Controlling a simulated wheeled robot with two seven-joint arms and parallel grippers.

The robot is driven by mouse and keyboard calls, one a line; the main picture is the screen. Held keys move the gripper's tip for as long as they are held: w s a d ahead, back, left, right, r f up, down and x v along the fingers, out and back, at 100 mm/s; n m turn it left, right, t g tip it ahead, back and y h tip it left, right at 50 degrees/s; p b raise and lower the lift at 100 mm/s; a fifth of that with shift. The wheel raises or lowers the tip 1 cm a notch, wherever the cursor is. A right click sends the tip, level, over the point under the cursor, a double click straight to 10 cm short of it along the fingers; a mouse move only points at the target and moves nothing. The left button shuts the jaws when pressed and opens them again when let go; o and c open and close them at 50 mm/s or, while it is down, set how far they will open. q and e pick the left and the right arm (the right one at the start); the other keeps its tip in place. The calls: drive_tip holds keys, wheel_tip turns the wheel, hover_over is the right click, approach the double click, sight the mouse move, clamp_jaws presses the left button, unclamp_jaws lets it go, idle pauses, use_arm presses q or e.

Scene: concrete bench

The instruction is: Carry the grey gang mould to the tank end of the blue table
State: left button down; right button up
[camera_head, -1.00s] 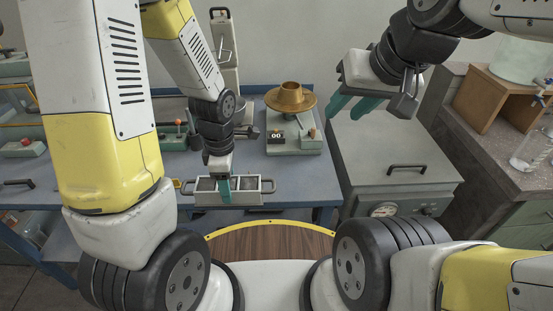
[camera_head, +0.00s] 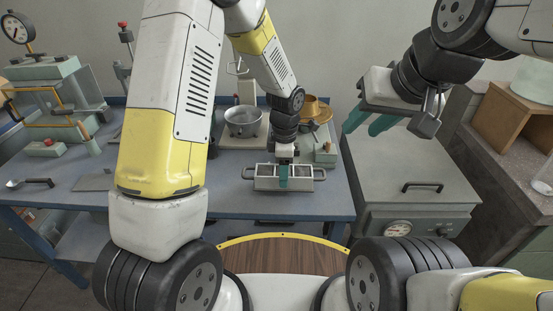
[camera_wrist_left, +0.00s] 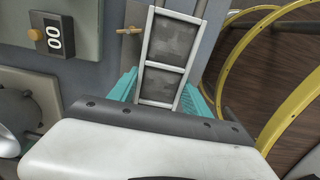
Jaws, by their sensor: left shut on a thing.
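The grey gang mould (camera_head: 265,183) is a long, open-topped tray with compartments and a handle at each end. It is over the front right part of the blue table (camera_head: 225,205), close to the end beside the grey lidded tank (camera_head: 410,175). My left gripper (camera_head: 284,182) points down and is shut on the mould near its middle. The left wrist view shows two mould compartments (camera_wrist_left: 167,65) between teal fingers. I cannot tell whether the mould touches the table. My right gripper (camera_head: 370,120) is open and empty, above the tank's back left part.
Behind the mould stand a metal pan (camera_head: 243,121) and a brass bowl (camera_head: 318,110) on a scale, partly hidden by my left arm. A green press with a gauge (camera_head: 17,28) is at far left. A counter with a wooden stand (camera_head: 510,115) is at right.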

use_arm(q)
drive_tip(key=shift+w+d+f, duration=0.1)
drive_tip(key=shift+w+f, duration=0.05)
drive_tip(key=shift+f, duration=1.5)
drive_tip(key=shift+f, duration=0.1)
drive_tip(key=shift+c, duration=2.4)
unclamp_jaws()
drive_tip(key=shift+f, duration=0.15)
